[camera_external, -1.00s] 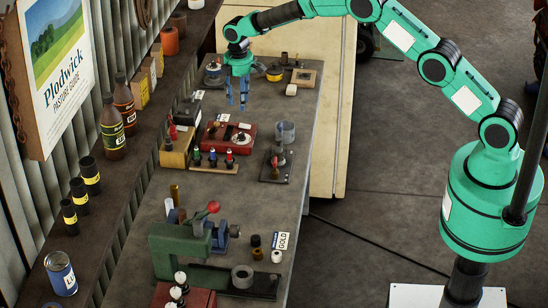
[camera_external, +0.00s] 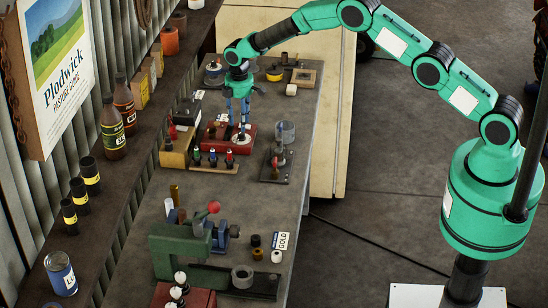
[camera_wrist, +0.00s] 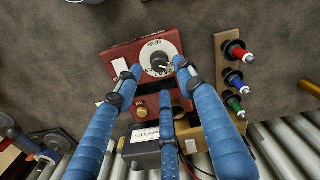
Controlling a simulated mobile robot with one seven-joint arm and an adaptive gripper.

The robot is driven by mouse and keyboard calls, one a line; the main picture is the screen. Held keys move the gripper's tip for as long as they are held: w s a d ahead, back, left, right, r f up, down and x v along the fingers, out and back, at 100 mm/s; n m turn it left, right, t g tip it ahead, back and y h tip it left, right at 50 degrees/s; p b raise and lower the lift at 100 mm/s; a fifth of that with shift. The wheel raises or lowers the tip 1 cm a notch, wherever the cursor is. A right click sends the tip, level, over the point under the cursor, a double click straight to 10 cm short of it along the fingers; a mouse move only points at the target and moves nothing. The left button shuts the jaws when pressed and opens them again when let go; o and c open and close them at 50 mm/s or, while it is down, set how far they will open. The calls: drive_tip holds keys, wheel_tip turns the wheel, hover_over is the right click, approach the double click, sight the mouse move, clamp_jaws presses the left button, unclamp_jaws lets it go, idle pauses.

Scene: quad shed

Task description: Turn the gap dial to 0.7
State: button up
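A red box (camera_external: 216,141) sits on the workbench; it also shows in the wrist view (camera_wrist: 112,52). On its top is a white round dial (camera_wrist: 151,43) with a black knob (camera_wrist: 160,64) at its centre. The dial has dark print that is too small to read, so its setting cannot be told. My gripper (camera_external: 240,123) is over the red box, pointing down. In the wrist view its blue fingers (camera_wrist: 158,76) are spread apart, with the knob seen between the tips. They are open and hold nothing; contact with the knob cannot be seen.
A wooden strip (camera_external: 212,167) with several coloured plugs lies in front of the box. A yellowish box (camera_external: 176,153) with red and black leads stands at left. A dark fixture (camera_external: 276,167) and a grey cup (camera_external: 286,132) stand at right. A green vise-like tool (camera_external: 180,245) is nearer.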

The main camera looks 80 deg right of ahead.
sight(241, 133)
drive_tip(key=shift+f+p, duration=0.3)
drive_tip(key=shift+f, duration=2.1)
clamp_jaws()
